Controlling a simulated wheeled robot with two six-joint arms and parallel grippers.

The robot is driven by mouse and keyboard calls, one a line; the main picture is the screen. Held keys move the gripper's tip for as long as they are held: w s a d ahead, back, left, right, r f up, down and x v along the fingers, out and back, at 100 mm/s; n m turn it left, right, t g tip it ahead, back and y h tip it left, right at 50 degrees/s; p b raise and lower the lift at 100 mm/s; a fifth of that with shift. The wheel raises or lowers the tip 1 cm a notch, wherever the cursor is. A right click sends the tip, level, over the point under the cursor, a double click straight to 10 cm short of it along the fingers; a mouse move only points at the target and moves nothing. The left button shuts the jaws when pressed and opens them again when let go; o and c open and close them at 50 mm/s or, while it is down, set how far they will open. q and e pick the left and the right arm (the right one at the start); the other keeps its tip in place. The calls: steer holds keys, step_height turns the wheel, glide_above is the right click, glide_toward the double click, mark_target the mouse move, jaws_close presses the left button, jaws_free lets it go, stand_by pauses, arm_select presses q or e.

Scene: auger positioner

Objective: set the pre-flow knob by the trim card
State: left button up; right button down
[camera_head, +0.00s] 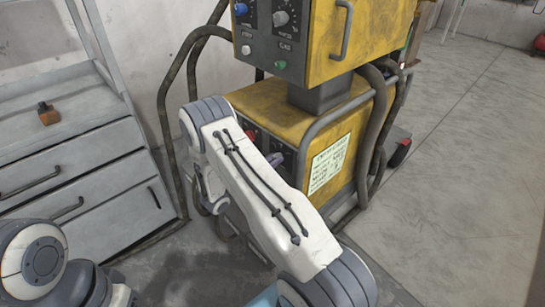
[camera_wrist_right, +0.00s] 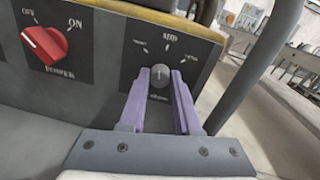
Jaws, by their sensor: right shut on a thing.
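In the right wrist view a small grey knob (camera_wrist_right: 160,82) sits on a dark panel, with several tick marks around it and a label reading like "MID" above. Its light mark seems to point up; the lettering below is too blurred to read. The purple fingers of my right gripper (camera_wrist_right: 160,76) are shut on this knob from both sides. In the head view my right arm hides most of that lower panel. A pale card with dark print, the trim card (camera_head: 329,164), is on the yellow machine's side; its print is too small to read. My left gripper is out of view.
A red power knob (camera_wrist_right: 45,44) with OFF and ON labels is left of the gripped knob. The yellow upper unit (camera_head: 345,40) carries more knobs and a handle. Thick hoses (camera_head: 377,110) hang beside it. A grey drawer cabinet (camera_head: 70,165) stands at left.

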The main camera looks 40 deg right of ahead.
steer(key=n+p, duration=0.2)
steer(key=n, duration=0.1)
steer(key=shift+r, duration=0.15)
steer(key=shift+a+n+p, duration=0.1)
steer(key=shift+n+p, duration=0.8)
steer(key=shift+n, duration=1)
steer(key=shift+w+f, duration=0.1)
steer(key=shift+f, duration=0.1)
steer(key=c, duration=0.6)
jaws_free()
steer(key=a, duration=0.3)
steer(key=s+a, duration=0.1)
steer(key=a, duration=0.6)
steer(key=shift+s+a+r+p, duration=0.15)
steer(key=shift+r+p, duration=0.15)
